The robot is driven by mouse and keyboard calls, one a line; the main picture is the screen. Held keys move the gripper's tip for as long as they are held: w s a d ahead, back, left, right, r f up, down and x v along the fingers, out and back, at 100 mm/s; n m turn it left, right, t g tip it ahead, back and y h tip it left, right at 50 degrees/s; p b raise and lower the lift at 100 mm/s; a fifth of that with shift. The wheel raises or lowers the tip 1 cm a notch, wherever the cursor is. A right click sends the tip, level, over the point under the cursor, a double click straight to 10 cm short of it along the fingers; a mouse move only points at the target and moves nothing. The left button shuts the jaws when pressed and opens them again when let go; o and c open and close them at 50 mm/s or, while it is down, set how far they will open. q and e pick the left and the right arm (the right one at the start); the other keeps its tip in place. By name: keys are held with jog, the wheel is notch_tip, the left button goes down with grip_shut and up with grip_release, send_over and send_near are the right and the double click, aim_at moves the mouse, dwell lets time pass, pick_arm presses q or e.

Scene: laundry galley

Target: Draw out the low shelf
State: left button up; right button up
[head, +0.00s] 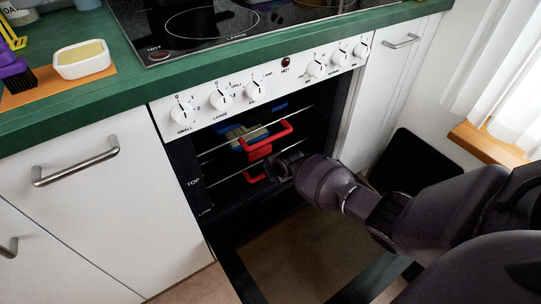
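The oven (250,165) is open under the hob, with its dark inside showing. Thin wire shelf edges cross it at two heights, beside door-frame labels reading TOP and LOW. The lower wire edge (222,173) is partly hidden behind my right gripper. A red handle-like bar (270,136) shows at the upper shelf, and a smaller red piece (256,178) lies lower down. My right gripper (278,166) reaches into the oven mouth from the right, close to the lower wire edge. Its fingertips are dark and small, so I cannot tell whether they touch it or are open. My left gripper is out of view.
The oven door (300,252) hangs down open in front. A green worktop (125,85) holds a yellow sponge in a white dish (82,60) and a purple brush (15,72). White cabinets flank the oven. A dark panel (405,160) stands at the right.

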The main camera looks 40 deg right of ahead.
jog(key=shift+w, duration=0.1)
grip_shut()
dwell(0.3)
